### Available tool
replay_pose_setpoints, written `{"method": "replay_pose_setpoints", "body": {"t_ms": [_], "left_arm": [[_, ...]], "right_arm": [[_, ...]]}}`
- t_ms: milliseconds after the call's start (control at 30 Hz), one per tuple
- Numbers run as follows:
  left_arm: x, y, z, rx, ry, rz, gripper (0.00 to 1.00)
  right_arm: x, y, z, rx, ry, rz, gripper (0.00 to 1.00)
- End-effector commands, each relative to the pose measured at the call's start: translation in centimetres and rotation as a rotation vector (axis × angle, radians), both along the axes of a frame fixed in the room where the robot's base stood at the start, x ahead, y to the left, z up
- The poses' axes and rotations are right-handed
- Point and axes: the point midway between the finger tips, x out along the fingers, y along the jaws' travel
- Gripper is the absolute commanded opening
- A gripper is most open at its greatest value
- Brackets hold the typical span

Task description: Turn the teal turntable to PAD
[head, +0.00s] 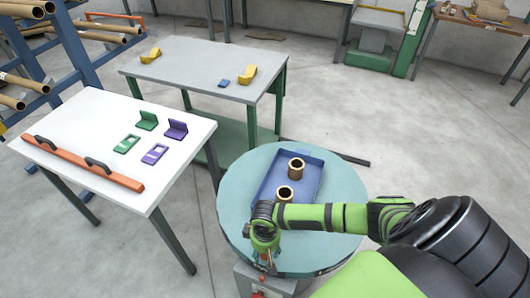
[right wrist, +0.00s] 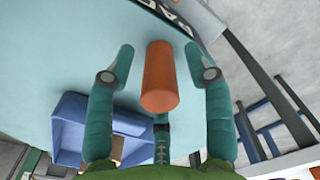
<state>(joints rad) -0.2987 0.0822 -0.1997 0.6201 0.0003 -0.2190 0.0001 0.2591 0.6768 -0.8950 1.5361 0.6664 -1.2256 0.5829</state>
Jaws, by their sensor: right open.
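The round teal turntable (head: 235,190) stands at the centre of the head view on a grey pedestal. A blue tray (head: 306,166) on it holds two bronze rings (head: 296,167) (head: 284,194). My right gripper (head: 267,258) points down at the turntable's near left edge. In the right wrist view my right gripper (right wrist: 159,52) is open, with an orange upright handle (right wrist: 160,82) between its fingers. The fingers do not visibly press on the handle. My left gripper is out of view.
A white table (head: 75,125) at left carries an orange bar (head: 85,165), green and purple brackets and flat plates. A grey table (head: 190,65) behind has yellow pieces (head: 247,75) and a small blue block (head: 223,84). Open floor lies right of the turntable.

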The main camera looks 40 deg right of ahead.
Motion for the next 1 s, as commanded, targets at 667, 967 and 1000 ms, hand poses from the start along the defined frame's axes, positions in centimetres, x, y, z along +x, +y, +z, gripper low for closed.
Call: {"method": "replay_pose_setpoints", "body": {"t_ms": [667,967,1000], "left_arm": [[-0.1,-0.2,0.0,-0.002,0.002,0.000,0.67],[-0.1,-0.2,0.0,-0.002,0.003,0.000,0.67],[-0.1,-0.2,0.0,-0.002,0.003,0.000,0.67]], "right_arm": [[-0.1,0.2,10.4,0.002,0.001,0.003,0.52],[-0.1,0.2,10.5,0.002,0.001,0.002,0.52],[-0.1,0.2,10.5,0.002,0.001,0.003,0.52]]}}
